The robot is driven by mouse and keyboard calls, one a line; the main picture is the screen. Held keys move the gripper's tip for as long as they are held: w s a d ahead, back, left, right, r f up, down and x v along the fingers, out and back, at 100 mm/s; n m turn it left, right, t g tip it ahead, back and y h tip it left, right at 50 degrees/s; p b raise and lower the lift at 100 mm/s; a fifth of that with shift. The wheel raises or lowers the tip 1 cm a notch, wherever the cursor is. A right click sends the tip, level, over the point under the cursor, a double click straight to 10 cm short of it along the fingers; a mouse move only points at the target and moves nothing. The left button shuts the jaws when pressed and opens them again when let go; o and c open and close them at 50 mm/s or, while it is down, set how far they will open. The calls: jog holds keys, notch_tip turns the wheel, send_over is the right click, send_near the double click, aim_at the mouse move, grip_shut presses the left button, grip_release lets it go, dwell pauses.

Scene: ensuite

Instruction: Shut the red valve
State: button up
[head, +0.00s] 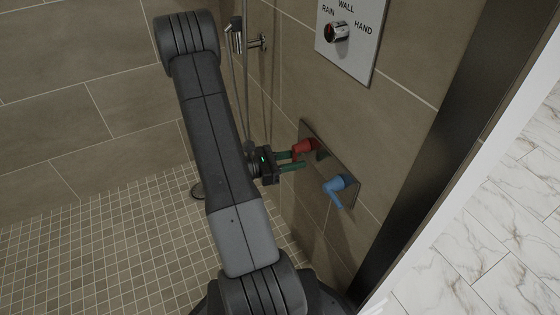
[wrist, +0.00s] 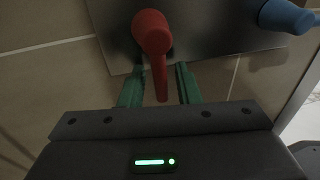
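The red valve (head: 303,147) sits on a metal plate (head: 349,193) on the tiled shower wall. In the wrist view the red valve (wrist: 152,33) shows its round hub at the top and its lever pointing down. My gripper (head: 294,161) is at the red valve. In the wrist view its two green fingers (wrist: 158,84) are apart, one on each side of the lever's lower end. A gap shows between the lever and each finger, so the gripper is open and not clamped on it.
A blue valve (head: 339,187) sits right of the red one on the same plate, close to my gripper; it also shows in the wrist view (wrist: 287,15). Above is a panel (head: 357,50) marked RAIN, WALL, HAND with a knob. A shower hose hangs behind my arm.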

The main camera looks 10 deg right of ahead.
jog(key=s+a+p, duration=0.2)
jog(key=a+p, duration=0.1)
jog(key=a, duration=1)
jog(key=shift+a+r, duration=0.25)
jog(key=shift+r, duration=0.05)
jog(key=shift+w+d+f+b, duration=0.1)
jog(key=shift+w+d+b, duration=0.35)
jog(key=shift+d, duration=1.85)
jog(key=shift+w+d+f+b, duration=0.15)
jog(key=shift+d+b, duration=0.45)
jog(key=shift+d, duration=1.65)
jog(key=shift+w+d+f+b, duration=0.1)
jog(key=shift+w+d+b, duration=0.35)
jog(key=shift+d, duration=1.85)
